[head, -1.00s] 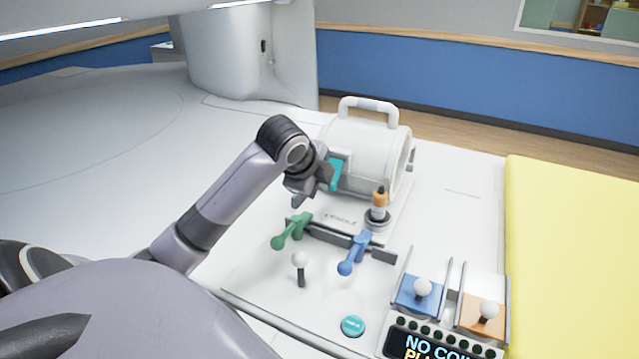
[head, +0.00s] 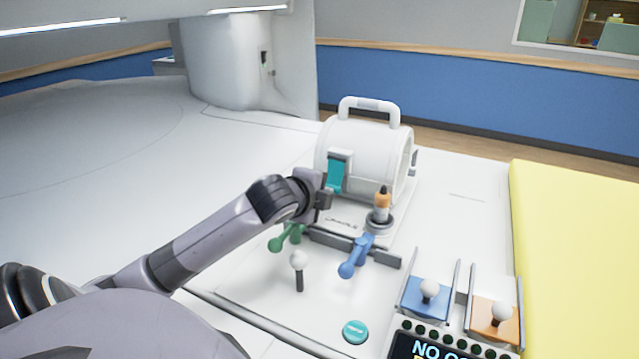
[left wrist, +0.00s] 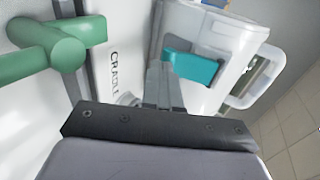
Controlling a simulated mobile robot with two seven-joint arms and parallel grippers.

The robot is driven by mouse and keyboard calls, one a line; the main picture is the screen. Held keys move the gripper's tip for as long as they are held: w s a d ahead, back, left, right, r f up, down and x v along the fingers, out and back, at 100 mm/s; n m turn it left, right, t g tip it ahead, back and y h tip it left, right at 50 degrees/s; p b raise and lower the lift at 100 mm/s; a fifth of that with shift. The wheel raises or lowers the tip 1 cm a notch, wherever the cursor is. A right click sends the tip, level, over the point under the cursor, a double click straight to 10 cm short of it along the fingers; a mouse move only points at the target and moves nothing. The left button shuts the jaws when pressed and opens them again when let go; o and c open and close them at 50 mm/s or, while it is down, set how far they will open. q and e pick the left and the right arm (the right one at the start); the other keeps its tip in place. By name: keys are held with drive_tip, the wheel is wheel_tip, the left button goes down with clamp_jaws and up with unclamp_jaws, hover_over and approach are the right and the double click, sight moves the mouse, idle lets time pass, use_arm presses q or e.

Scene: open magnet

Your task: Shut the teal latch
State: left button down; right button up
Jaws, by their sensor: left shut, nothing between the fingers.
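The teal latch (head: 337,174) is on the near left side of a white drum-shaped coil with a top handle (head: 366,150). In the left wrist view the teal latch (left wrist: 192,68) sticks out from the white housing, just beyond the fingertips. My left gripper (head: 326,197) is shut and empty, low beside the latch's lower end. In the left wrist view its closed fingers (left wrist: 160,85) point toward the latch; I cannot tell if they touch it. My right gripper is not in view.
A green lever (head: 287,238) and a blue lever (head: 356,256) stand in front of the coil. An orange-topped plug (head: 382,203) sits at its right. A white-knobbed stick (head: 298,262), a teal button (head: 355,332) and blue and orange sliders are nearer. A yellow pad (head: 575,260) lies right.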

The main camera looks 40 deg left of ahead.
use_arm(q)
drive_tip(key=shift+w+a+f+t, duration=0.1)
drive_tip(key=shift+w+f+t, duration=0.05)
drive_tip(key=shift+f+t, duration=0.2)
drive_tip(key=shift+w+f, duration=0.15)
drive_tip(key=shift+w, duration=0.1)
drive_tip(key=shift+f, duration=0.1)
drive_tip(key=shift+p, duration=0.35)
drive_tip(key=shift+r+p, duration=0.85)
drive_tip(key=shift+p, duration=0.15)
drive_tip(key=shift+f, duration=0.1)
